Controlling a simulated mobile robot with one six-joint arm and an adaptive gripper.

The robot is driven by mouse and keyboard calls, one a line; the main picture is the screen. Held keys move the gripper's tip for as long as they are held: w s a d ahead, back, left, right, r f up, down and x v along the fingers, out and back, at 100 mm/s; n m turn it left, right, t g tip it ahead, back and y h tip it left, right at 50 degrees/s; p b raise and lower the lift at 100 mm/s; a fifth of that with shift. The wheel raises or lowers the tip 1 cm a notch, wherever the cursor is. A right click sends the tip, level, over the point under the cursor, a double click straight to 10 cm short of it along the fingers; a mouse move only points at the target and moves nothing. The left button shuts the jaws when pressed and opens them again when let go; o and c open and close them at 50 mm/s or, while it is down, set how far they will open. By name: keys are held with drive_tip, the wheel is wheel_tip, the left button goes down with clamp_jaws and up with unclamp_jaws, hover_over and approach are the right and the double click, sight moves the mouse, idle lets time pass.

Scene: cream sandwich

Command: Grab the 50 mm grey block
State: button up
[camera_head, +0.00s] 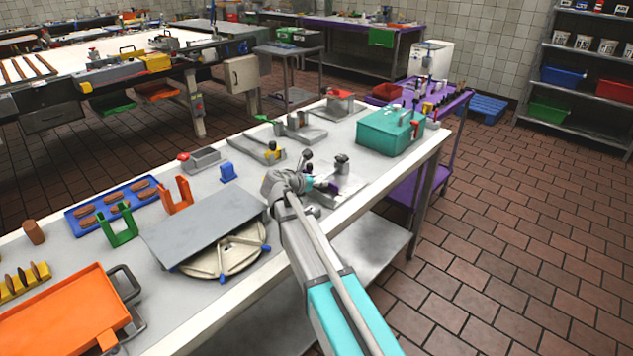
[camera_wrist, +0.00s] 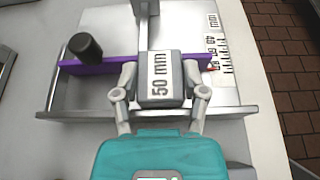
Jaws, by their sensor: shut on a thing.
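The grey block (camera_wrist: 160,88) has "50 mm" printed on its top face and shows in the middle of the wrist view. The two fingers of my gripper (camera_wrist: 161,90) are closed against its left and right sides. The block sits at a purple bar (camera_wrist: 100,66) of a metal measuring fixture (camera_wrist: 72,98); I cannot tell whether it is lifted off the fixture. In the head view my gripper (camera_head: 325,184) is over the fixture on the long bench, and the block cannot be made out there.
A black knob (camera_wrist: 85,46) stands on the purple bar, left of the block. A printed millimetre scale (camera_wrist: 219,45) lies to the right. On the bench (camera_head: 228,318) are a teal box (camera_head: 382,135) and a grey plate (camera_head: 198,225). Brown tiled floor lies to the right.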

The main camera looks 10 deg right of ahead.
sight(317, 180)
drive_tip(key=shift+r+p, duration=4)
drive_tip(key=shift+r, duration=0.3)
